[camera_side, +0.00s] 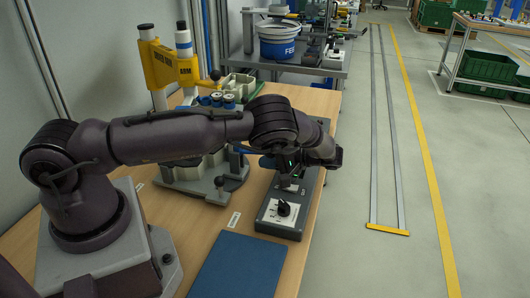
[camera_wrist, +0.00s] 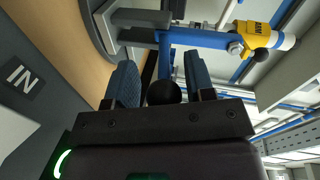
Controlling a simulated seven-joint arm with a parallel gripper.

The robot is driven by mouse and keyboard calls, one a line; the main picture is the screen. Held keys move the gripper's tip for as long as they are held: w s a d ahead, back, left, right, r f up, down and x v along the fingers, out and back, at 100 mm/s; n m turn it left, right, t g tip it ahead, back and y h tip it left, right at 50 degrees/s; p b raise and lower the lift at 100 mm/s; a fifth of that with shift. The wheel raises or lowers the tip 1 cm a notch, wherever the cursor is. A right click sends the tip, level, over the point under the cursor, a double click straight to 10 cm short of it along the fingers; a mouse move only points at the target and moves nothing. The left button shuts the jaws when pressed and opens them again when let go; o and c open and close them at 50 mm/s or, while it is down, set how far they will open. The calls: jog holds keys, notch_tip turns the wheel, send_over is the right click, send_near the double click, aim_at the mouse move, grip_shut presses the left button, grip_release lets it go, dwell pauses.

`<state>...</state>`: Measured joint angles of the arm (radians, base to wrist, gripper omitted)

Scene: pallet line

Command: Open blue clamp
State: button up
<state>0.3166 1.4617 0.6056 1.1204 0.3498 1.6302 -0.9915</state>
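The blue clamp (camera_wrist: 200,40) shows in the wrist view as a blue bar crossing the upper middle, with a blue lever running down from it. The lever ends in a black ball knob (camera_wrist: 163,93). My gripper (camera_wrist: 161,78) has one finger on each side of the knob; narrow gaps seem to show, so it looks open around the knob. Whether a finger touches it is hard to tell. In the side view my arm hides most of the clamp and the fingers. The grey fixture (camera_side: 187,178) stands on the wooden table left of my wrist.
A grey control box with a black dial (camera_side: 283,208) lies right of the fixture. A blue mat (camera_side: 238,265) lies at the table's front. A yellow hand press (camera_side: 170,68) and several blue-topped parts (camera_side: 216,99) stand behind.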

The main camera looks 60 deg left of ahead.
jog(key=shift+o, duration=0.2)
jog(key=shift+w, duration=0.1)
jog(key=shift+v, duration=3.75)
jog(key=shift+r, duration=0.1)
jog(key=s+r+m+t+h, duration=0.2)
jog(key=s+r+t+h, duration=0.15)
jog(key=r, duration=0.65)
jog(key=s+r+m+t+h, duration=0.25)
jog(key=r+h, duration=0.25)
jog(key=r, duration=0.4)
jog(key=s+d+r+m+t+h, duration=0.1)
jog(key=s+d+r+m+t, duration=0.1)
jog(key=s, duration=0.4)
jog(key=s+d+r+m+t+h, duration=0.1)
jog(key=s+d+r+m+t, duration=0.1)
jog(key=s, duration=0.4)
jog(key=s+d+r+m+t+h, duration=0.1)
jog(key=s+d+r+m+t, duration=0.1)
jog(key=s+t, duration=0.4)
jog(key=shift+s+d+r, duration=0.35)
jog(key=shift+d+r, duration=0.15)
jog(key=shift+d, duration=0.25)
